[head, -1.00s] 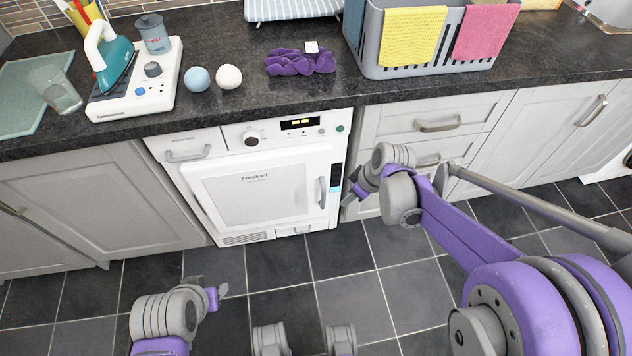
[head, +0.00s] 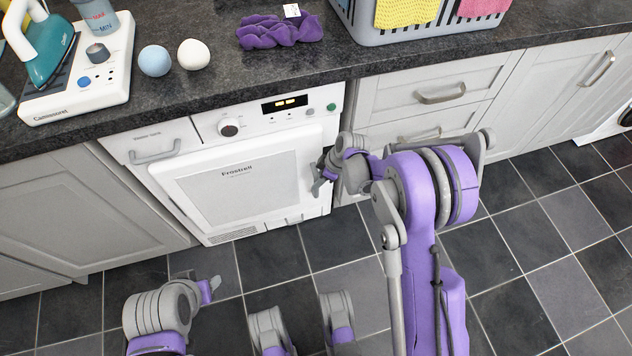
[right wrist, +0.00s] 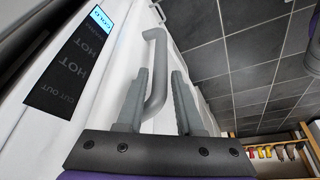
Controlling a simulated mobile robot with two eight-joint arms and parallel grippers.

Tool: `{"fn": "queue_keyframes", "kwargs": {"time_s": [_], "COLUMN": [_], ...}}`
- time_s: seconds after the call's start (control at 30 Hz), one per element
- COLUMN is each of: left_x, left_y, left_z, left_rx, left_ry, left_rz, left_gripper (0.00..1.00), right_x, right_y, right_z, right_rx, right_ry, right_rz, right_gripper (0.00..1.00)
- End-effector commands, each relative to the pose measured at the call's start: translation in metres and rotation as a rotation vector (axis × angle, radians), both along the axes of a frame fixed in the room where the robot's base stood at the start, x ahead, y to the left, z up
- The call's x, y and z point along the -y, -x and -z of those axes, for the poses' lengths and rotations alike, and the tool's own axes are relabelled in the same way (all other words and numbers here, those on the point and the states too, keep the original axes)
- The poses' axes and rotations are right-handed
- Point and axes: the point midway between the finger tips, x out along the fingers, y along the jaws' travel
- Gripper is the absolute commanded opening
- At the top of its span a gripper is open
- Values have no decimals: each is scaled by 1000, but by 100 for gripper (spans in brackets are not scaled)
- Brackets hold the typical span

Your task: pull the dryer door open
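The white dryer (head: 185,137) is built in under the counter. Its door (head: 240,190) looks shut in the head view. The grey bar handle (right wrist: 159,62) shows in the right wrist view, running between my right gripper's fingers, closer to the left finger. My right gripper (right wrist: 158,95) is open there, its fingers apart around the handle and not closed on it. In the head view my right gripper (head: 320,178) is at the door's right edge and hides the handle. My left gripper (head: 208,289) is low in front of the dryer, away from it; its opening is unclear.
Drawers (head: 420,95) and cupboards stand right of the dryer, and a cupboard (head: 90,200) stands left. Dark floor tiles (head: 335,240) before the dryer are clear.

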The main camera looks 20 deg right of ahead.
Motion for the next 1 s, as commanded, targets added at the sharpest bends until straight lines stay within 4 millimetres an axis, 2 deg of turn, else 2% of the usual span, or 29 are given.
{"fn": "queue_keyframes", "kwargs": {"time_s": [0.13, 0.47, 0.5, 0.7, 1.0], "left_x": [0, 0, 0, 0, 0], "left_y": [-1, -1, -1, -1, -1], "left_z": [5, 5, 5, 5, 5], "left_rx": [-1, -2, -2, -2, -2], "left_ry": [0, 0, 0, 0, 0], "left_rz": [0, 0, 0, 0, 0], "left_gripper": [50, 50, 50, 50, 50], "right_x": [-5, -6, -6, -6, -6], "right_y": [-3, -4, -4, -4, -4], "right_z": [15, 18, 18, 18, 18], "right_rx": [0, 1, 1, 1, 1], "right_ry": [0, 0, 0, 0, 0], "right_rz": [0, 0, 0, 0, 0], "right_gripper": [36, 36, 34, 0, 0]}}
